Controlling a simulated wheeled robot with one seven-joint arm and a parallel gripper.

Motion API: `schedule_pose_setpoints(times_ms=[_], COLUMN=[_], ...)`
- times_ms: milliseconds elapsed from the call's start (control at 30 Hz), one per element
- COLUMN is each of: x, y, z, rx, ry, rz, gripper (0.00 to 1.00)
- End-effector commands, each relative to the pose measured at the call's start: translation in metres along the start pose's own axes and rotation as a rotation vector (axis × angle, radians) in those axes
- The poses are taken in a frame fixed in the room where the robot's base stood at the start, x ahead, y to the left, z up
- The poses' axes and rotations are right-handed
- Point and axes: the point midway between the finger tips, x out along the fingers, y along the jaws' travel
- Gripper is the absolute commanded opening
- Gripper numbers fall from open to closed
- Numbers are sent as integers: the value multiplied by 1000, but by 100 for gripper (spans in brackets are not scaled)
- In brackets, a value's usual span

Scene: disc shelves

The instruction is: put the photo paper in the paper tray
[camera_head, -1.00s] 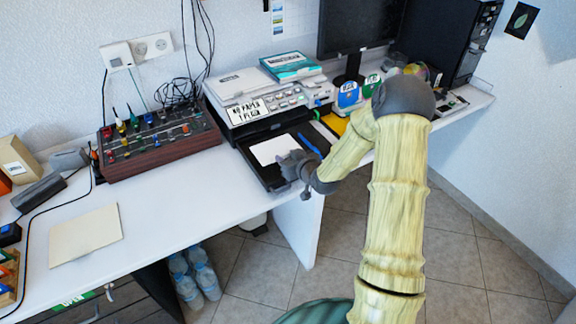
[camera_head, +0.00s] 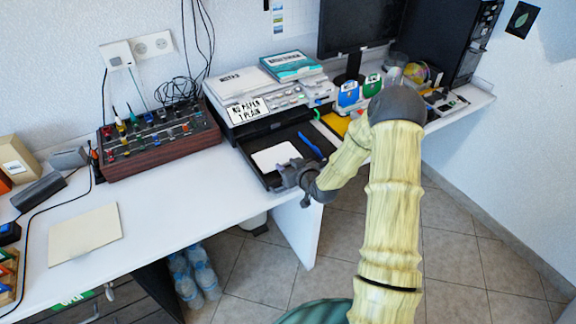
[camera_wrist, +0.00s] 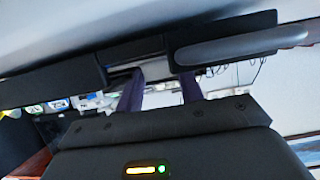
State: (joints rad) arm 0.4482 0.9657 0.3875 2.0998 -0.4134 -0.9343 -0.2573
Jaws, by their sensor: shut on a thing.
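The photo paper (camera_head: 275,157), a white sheet, lies low over the front left part of the black paper tray (camera_head: 291,138) in the head view. The tray sticks out from the front of the printer. My gripper (camera_head: 284,173) is at the sheet's near edge, shut on it, at the tray's front edge. I cannot tell whether the sheet touches the tray floor. In the wrist view my gripper's two purple fingers (camera_wrist: 162,92) show, but the sheet cannot be made out with certainty there.
A blue pen (camera_head: 311,145) lies in the tray, right of the sheet. The printer (camera_head: 265,95) bears a handwritten note about paper (camera_head: 246,111) and a teal box (camera_head: 291,66). A mixer (camera_head: 158,143) stands left.

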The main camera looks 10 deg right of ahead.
Motion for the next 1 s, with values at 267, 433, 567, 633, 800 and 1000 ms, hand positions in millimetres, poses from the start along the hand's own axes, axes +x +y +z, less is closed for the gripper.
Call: schedule_pose_setpoints(times_ms=[267,433,567,633,800,1000], x=[3,4,4,4,4,1], y=[0,0,0,0,0,0], z=[7,8,8,8,9,3], rx=[0,0,0,0,0,0], ry=[1,1,0,0,0,0], rz=[0,0,0,0,0,0], gripper=[15,15,57,59,59,59])
